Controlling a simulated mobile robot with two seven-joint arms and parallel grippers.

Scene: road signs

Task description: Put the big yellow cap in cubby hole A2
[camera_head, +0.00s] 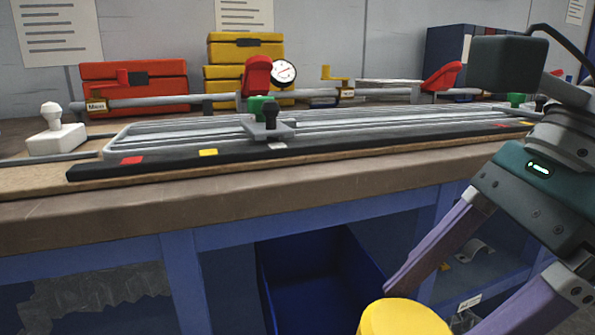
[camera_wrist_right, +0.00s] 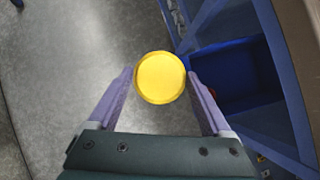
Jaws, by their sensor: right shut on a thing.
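The big yellow cap (camera_head: 404,318) is at the bottom edge of the head view, partly cut off. In the right wrist view the round yellow cap (camera_wrist_right: 160,77) sits between the fingertips of my right gripper (camera_wrist_right: 159,76), which is shut on it. It is held in front of the bench, below the height of the bench top. Blue-framed cubby holes (camera_head: 300,232) lie under the bench top. A small white label (camera_head: 469,302) shows at the right compartment, too small to read. I cannot tell which cubby is A2. My left gripper is not in view.
A blue bin (camera_head: 315,280) stands in the middle compartment. The bench edge (camera_head: 250,205) overhangs the openings. Red boxes (camera_head: 135,85), yellow boxes (camera_head: 245,50) and a rail fixture (camera_head: 200,140) stand on top.

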